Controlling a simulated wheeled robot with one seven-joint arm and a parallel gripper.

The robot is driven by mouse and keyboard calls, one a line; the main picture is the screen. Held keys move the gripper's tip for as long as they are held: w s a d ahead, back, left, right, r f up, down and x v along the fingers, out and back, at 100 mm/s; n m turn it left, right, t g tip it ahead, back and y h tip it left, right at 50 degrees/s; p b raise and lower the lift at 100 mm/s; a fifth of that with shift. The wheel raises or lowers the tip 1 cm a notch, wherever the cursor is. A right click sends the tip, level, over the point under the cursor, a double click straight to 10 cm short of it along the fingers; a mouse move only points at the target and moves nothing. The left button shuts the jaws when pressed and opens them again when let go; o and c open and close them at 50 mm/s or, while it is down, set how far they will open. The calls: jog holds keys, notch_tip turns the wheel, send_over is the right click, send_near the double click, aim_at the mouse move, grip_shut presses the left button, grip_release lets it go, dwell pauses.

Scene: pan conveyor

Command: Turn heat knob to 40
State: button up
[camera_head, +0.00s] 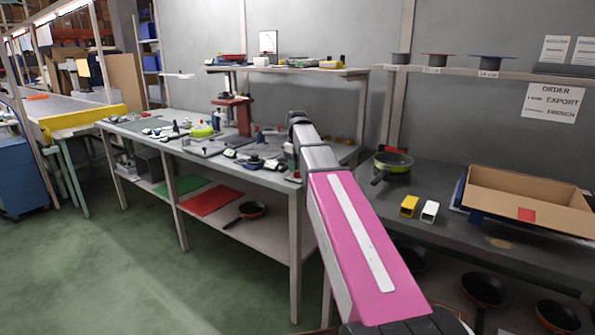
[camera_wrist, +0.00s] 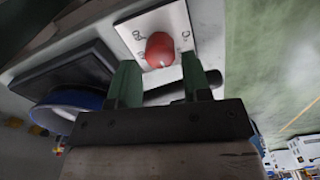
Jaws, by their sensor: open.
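The heat knob (camera_wrist: 160,48) is red and rounded. It sits on a white dial plate (camera_wrist: 128,28) with printed numbers, one reading like 60, and a °C mark. The knob's pointer and exact setting cannot be read. My gripper (camera_wrist: 159,62) is open, with one green finger on either side of the knob's near edge. No firm contact can be made out. In the head view my pink and white arm reaches toward the back workbench (camera_head: 262,178), and it hides the gripper and knob there.
In the wrist view a dark block (camera_wrist: 65,75) and a blue-rimmed round item (camera_wrist: 65,105) lie left of the dial. The bench holds several tools. A green pan (camera_head: 394,162) and a cardboard box (camera_head: 530,190) stand on the right table. Green floor is clear at left.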

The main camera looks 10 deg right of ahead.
aim_at(298, 174)
notch_tip(298, 174, up, 8)
jog(key=shift+r, duration=0.2)
jog(key=shift+o, duration=0.3)
jog(key=shift+o, duration=1.1)
jog(key=shift+s+d+f, duration=0.1)
jog(key=shift+s, duration=0.05)
notch_tip(298, 174, down, 11)
jog(key=n+t+y, duration=0.1)
jog(key=y, duration=0.1)
jog(key=n+t+y, duration=0.1)
jog(key=n, duration=0.1)
jog(key=shift+r+t+y, duration=0.2)
jog(key=shift+t+y, duration=0.1)
jog(key=shift+y, duration=0.1)
jog(key=shift+c, duration=0.3)
jog(key=c, duration=0.9)
